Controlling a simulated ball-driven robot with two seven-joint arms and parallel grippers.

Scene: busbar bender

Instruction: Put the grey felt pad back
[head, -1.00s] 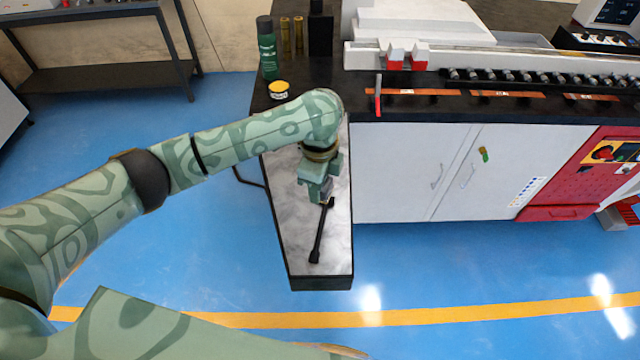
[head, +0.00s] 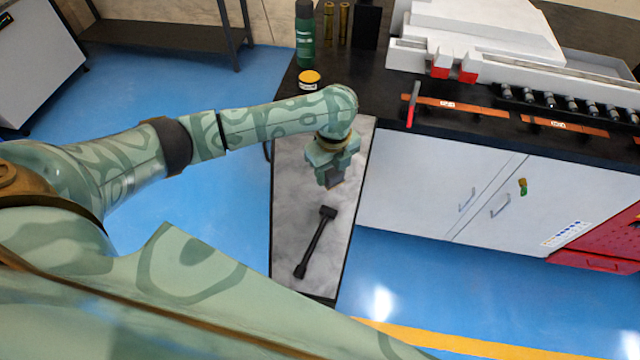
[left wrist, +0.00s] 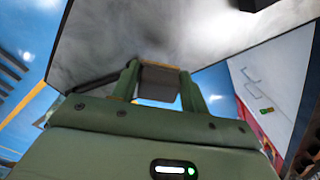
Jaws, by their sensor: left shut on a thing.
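My left gripper (head: 334,178) is over the grey marbled side shelf (head: 300,235), pointing down. In the left wrist view its two fingers are shut on a small dark grey block (left wrist: 159,84), which looks like the grey felt pad. Only a little of the pad (head: 335,182) shows below the fingers in the head view. The pad appears to be held above the shelf surface, though the exact gap is hard to tell. My right gripper is not in view.
A black long-handled tool (head: 315,243) lies on the shelf just in front of my left gripper. A yellow-lidded tin (head: 309,79) and a green bottle (head: 305,38) stand behind on the black worktop. A red-handled item (head: 412,104) and copper bars (head: 462,106) lie to the right.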

